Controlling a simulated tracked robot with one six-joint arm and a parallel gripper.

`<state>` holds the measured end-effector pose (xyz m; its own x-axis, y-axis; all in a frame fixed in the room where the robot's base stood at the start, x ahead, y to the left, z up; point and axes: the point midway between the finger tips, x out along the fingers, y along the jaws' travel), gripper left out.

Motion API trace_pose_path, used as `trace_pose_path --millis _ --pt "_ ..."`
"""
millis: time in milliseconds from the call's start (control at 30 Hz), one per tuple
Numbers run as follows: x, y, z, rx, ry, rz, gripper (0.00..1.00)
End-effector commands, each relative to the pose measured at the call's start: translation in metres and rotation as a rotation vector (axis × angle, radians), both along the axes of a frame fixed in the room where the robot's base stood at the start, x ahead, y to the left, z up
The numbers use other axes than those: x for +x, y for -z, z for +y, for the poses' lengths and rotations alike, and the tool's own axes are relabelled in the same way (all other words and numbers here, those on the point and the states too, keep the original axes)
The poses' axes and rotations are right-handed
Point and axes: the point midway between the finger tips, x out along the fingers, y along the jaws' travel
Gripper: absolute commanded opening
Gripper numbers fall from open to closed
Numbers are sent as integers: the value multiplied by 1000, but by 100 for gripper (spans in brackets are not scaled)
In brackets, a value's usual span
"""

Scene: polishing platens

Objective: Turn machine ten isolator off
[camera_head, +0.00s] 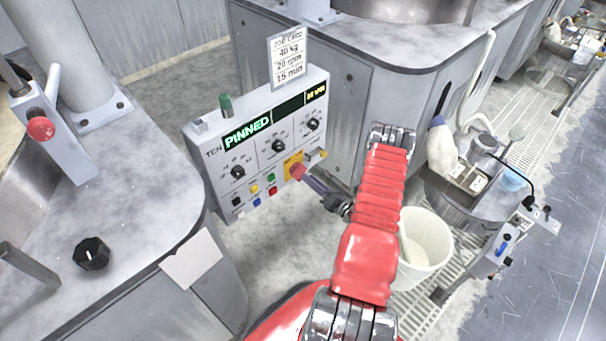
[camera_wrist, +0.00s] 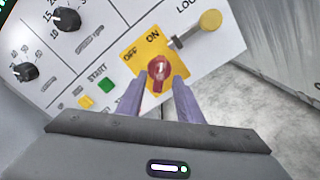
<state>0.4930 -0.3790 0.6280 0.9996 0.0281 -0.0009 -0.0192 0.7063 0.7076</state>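The isolator is a red rotary knob (camera_wrist: 160,70) on a yellow plate (camera_wrist: 185,35) marked OFF and ON, on the grey control panel labelled TEN (camera_head: 225,165). In the wrist view the knob sits between the tips of my gripper (camera_wrist: 158,85), one purple-grey finger on each side. A gap shows between the fingers below the knob. Whether the fingertips touch the knob is hard to tell. The knob's handle stands roughly upright in that view. In the head view my gripper (camera_head: 305,177) reaches the panel's lower right, with the red knob (camera_head: 297,171) at its tips.
Black dials (camera_head: 278,146) and coloured buttons (camera_head: 254,189) lie left of the isolator. A yellow-ended lock pin (camera_wrist: 210,20) is close on its right. The display reads PINNED (camera_head: 248,131). A white bucket (camera_head: 425,245) stands right of my arm.

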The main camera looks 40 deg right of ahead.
Motion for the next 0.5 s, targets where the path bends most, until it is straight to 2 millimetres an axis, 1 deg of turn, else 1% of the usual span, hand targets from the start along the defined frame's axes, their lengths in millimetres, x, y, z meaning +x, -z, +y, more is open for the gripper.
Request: trace_pose_path --millis 33,100,200,333,500 --pt "8 0 1 -2 -4 -1 33" --pt "19 0 2 -2 -3 -1 33" --pt "33 0 2 -2 -3 -1 33" --pt "44 0 2 -2 -1 0 33" --pt "49 0 1 0 -1 -1 33"
